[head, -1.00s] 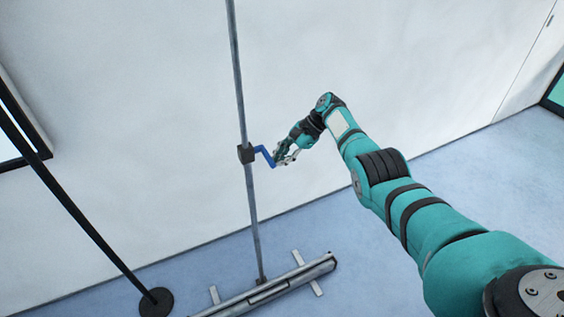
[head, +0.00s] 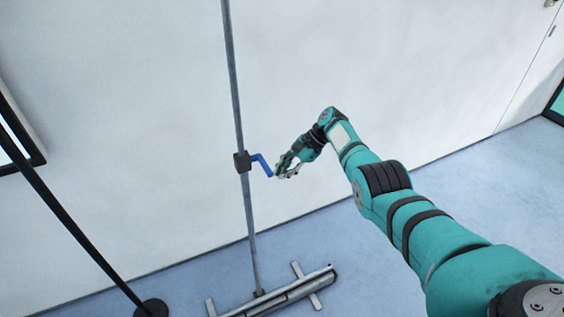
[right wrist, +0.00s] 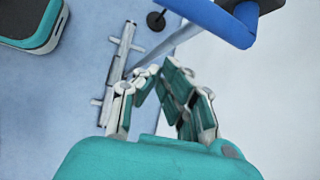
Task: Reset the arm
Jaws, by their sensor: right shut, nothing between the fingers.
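My right arm (head: 410,215) reaches in from the lower right of the head view. Its gripper (head: 282,172) is shut and empty, just right of the blue crank handle (head: 263,165). In the head view the gripper and the handle's end lie very close; I cannot tell whether they touch. The handle comes out of a dark block (head: 242,162) on an upright grey pole. In the right wrist view the gripper's fingers (right wrist: 160,72) are drawn together, and the blue handle (right wrist: 215,22) passes above them, apart from the fingertips. My left gripper is not in view.
The grey pole (head: 233,90) stands on a flat metal base (head: 285,293) with cross feet. A black pole (head: 70,215) with a round foot stands at left. The white wall (head: 430,70) is behind. Blue floor (head: 480,170) is open to the right.

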